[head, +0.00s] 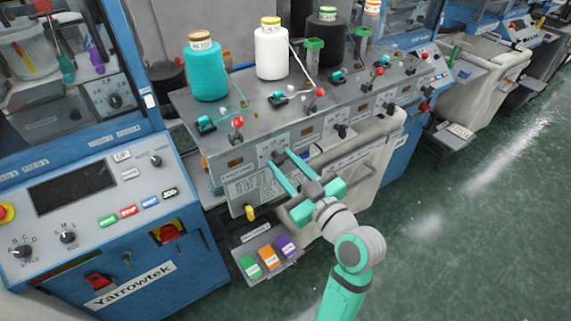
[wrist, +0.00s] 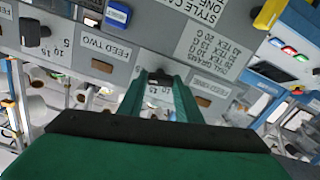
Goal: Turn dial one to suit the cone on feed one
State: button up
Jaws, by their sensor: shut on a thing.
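The teal cone (head: 205,72) stands leftmost on the machine's top plate, above feed one; its top label is too small to read surely. My gripper (head: 279,160) reaches the front panel below it, its teal fingers closed around dial one. In the wrist view my gripper (wrist: 160,78) has dial one (wrist: 160,76) between its fingertips, mostly hidden. The FEED ONE label (wrist: 209,88) is right of the fingers. The dial's setting cannot be read. The style card (head: 255,184) hangs below; in the wrist view its upside-down text (wrist: 225,50) lists tex and dial grams, partly cut off.
A white cone (head: 271,50) and a black cone (head: 326,43) stand further along. Dial two (head: 341,130) sits right of my gripper; it also shows in the wrist view (wrist: 32,32). A blue clip (wrist: 118,15) is near the fingers. Coloured boxes (head: 267,257) sit below.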

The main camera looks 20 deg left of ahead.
jog(key=n, duration=0.3)
jog(key=shift+n, duration=2)
jog(key=shift+f, duration=0.1)
jog(key=o, duration=1)
jog(key=shift+o, duration=0.2)
jog(key=shift+s, duration=0.1)
jog(key=v, duration=1)
jog(key=shift+s+d, duration=0.25)
jog(key=shift+d, duration=0.1)
